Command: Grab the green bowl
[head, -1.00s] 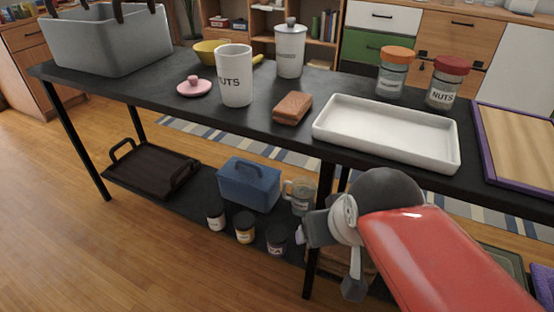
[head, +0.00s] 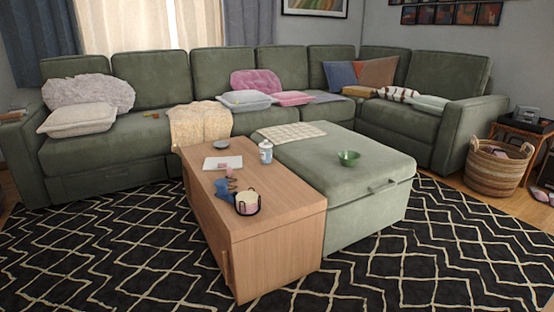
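The green bowl (head: 348,158) is small and sits upright on top of the green ottoman (head: 330,201), near the middle of its upper surface. Its inside looks empty, though it is small in the picture. My gripper and arm are not in the head view now, so whether the gripper is open or shut does not show.
A wooden coffee table (head: 265,218) stands against the ottoman's left side, carrying a bottle (head: 265,151), a black wire basket (head: 247,203) and small items. A green sectional (head: 100,165) runs behind. A woven basket (head: 496,168) stands at right. The patterned rug (head: 420,270) in front is clear.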

